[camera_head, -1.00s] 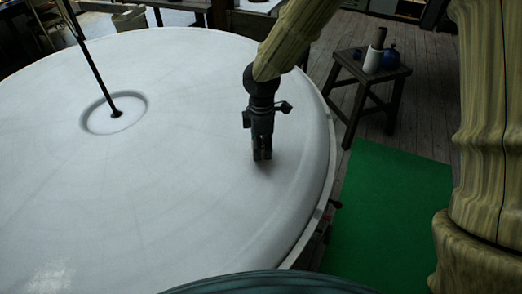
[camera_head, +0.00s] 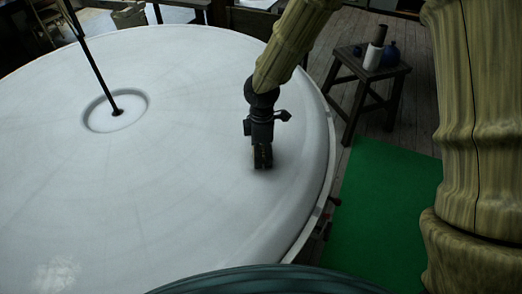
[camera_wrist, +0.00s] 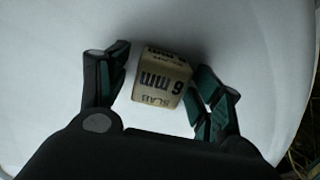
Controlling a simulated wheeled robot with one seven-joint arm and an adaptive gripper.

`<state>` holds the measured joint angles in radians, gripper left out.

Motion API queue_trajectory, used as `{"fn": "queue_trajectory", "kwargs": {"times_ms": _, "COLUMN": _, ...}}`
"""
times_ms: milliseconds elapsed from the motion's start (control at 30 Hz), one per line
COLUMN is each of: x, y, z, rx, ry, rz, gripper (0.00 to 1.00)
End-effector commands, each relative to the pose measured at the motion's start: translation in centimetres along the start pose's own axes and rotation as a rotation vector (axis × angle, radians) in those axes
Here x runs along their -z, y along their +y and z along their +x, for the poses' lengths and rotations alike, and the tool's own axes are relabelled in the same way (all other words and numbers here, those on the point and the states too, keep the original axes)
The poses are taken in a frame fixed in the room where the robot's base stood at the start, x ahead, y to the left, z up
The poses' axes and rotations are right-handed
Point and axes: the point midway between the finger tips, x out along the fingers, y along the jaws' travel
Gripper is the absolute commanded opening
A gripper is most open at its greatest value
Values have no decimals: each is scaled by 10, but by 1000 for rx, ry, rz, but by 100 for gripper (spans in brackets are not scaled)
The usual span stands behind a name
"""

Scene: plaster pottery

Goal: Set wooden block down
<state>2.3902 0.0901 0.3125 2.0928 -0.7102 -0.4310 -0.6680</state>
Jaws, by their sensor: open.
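The wooden block (camera_wrist: 162,78) is pale tan with dark printing that reads "6 mm" and "SLAB", upside down in the wrist view. It sits between the two fingers of my gripper (camera_wrist: 165,85), with a gap on the left and a very small one or none on the right. In the head view my gripper (camera_head: 263,162) points down at the white round table (camera_head: 180,200), near its right side. The block is hard to make out there. It appears to rest on the white surface, though its underside is hidden.
A dark rod (camera_head: 92,62) stands in a round recess near the table's middle. A wooden stool (camera_head: 371,72) with a white cylinder and a blue pot stands beyond the right edge. A green mat (camera_head: 375,205) lies on the floor. The white surface around my gripper is clear.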

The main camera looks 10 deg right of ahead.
Motion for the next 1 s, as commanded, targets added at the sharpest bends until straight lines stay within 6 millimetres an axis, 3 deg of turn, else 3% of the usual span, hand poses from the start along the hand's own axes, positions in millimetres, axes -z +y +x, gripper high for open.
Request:
{"fn": "queue_trajectory", "kwargs": {"times_ms": 367, "x": 0, "y": 1, "z": -16, "rx": -2, "ry": 1, "rz": 2, "gripper": 66}}
{"fn": "queue_trajectory", "kwargs": {"times_ms": 1000, "x": 0, "y": 1, "z": -109, "rx": -1, "ry": 1, "rz": 2, "gripper": 66}}
